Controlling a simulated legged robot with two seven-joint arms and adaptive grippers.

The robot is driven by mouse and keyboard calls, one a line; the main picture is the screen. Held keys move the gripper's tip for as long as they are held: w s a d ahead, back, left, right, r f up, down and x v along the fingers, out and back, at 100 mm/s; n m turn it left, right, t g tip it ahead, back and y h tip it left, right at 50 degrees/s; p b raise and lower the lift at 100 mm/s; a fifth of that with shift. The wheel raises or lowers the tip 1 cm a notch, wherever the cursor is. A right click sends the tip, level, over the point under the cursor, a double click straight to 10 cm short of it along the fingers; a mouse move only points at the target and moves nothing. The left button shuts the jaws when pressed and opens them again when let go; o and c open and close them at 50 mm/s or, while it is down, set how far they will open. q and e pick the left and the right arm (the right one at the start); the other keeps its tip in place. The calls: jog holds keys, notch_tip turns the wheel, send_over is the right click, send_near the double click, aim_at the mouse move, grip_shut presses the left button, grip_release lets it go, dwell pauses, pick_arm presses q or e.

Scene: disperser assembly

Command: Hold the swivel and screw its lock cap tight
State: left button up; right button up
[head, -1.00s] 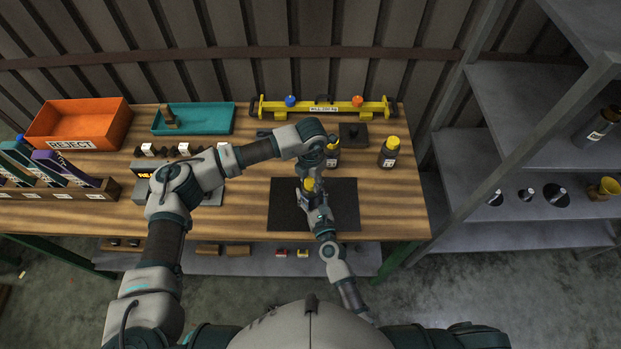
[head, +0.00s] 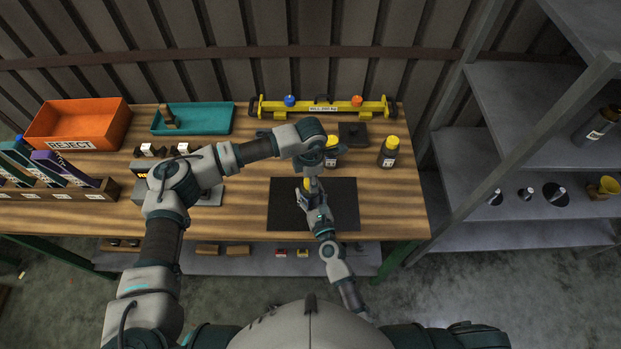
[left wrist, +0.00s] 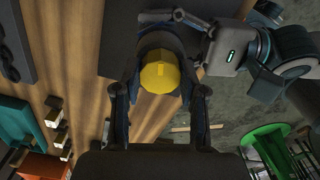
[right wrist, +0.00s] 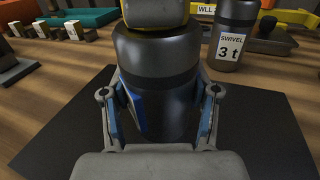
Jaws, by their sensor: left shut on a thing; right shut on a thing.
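The swivel is a dark cylinder (right wrist: 155,85) standing roughly upright in the right wrist view. My right gripper (right wrist: 157,105) is shut around its body, one finger on each side. The yellow lock cap (right wrist: 155,14) sits on top of it. In the left wrist view the cap (left wrist: 160,74) lies between the fingers of my left gripper (left wrist: 160,84), which is shut on it from above. In the head view my left gripper (head: 311,168) is directly above my right gripper (head: 314,196), over the black mat (head: 342,205). The thread under the cap is hidden.
Two other dark swivels with yellow tops stand behind, one partly hidden (head: 331,153) and one at the right (head: 388,152). A yellow beam (head: 325,106), teal tray (head: 205,122) and orange reject bin (head: 80,122) line the back. The mat's right side is clear.

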pick_arm(q)
jog(key=m, duration=0.4)
jog(key=shift+w+a+m, duration=0.2)
jog(key=shift+a+m, duration=0.05)
jog(key=shift+m, duration=0.05)
jog(key=m, duration=0.4)
jog(key=shift+m, duration=0.3)
jog(key=m, duration=0.4)
jog(key=shift+m, duration=2.5)
pick_arm(e)
jog(key=shift+d, duration=0.1)
pick_arm(q)
jog(key=o, duration=1.1)
jog(key=shift+o, duration=0.3)
jog(key=shift+s, duration=0.1)
jog(key=shift+d, duration=0.1)
